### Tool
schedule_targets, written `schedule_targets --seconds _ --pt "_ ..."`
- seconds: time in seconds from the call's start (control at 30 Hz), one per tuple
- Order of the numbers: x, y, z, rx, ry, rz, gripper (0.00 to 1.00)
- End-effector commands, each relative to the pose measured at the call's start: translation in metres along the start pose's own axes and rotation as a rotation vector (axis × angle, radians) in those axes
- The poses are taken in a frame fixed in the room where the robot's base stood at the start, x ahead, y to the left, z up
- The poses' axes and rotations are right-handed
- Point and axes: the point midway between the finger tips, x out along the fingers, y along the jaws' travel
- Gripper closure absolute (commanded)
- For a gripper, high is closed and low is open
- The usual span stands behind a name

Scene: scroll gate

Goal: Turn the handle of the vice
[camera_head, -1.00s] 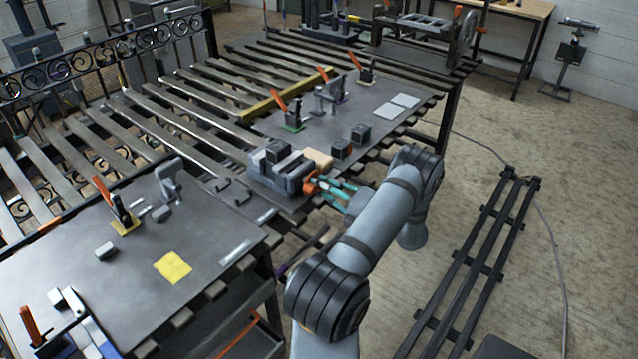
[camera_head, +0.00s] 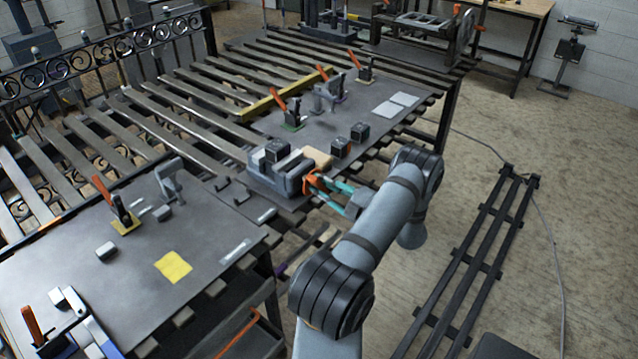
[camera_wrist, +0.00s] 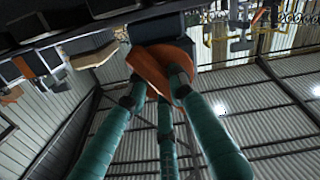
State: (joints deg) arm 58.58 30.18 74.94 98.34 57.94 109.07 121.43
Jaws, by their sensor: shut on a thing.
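The grey vice (camera_head: 282,172) sits near the front edge of the bench. Its orange handle (camera_head: 313,183) is at its right end, facing my arm. My gripper (camera_head: 326,184) has teal fingers and reaches the handle from the right. In the wrist view the orange handle (camera_wrist: 160,66) is at the top middle, against the dark vice body (camera_wrist: 158,27). The teal fingers of my gripper (camera_wrist: 158,90) are closed around the handle, and they cover part of it.
Dark blocks (camera_head: 341,147) and a tan block (camera_head: 316,159) are close beside the vice on the bench. Orange-handled clamps (camera_head: 291,118) stand farther back. A yellow pad (camera_head: 173,266) lies on the left table. Floor to the right holds a low dark rack (camera_head: 475,265).

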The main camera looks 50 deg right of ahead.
Motion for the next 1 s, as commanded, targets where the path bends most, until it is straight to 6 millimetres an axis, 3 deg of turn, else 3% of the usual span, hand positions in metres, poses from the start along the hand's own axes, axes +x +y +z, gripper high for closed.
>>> schedule_targets --seconds 0.5,0.53,0.83,1.0 --pt "-0.0030 -0.0025 0.0027 0.022 -0.005 -0.004 1.00" --pt "-0.0030 -0.0026 0.0027 0.022 -0.005 -0.004 0.77" --pt "-0.0013 -0.0016 0.0013 0.020 -0.002 -0.003 0.59" --pt "-0.0008 -0.0010 0.0009 0.019 -0.001 -0.002 0.58"
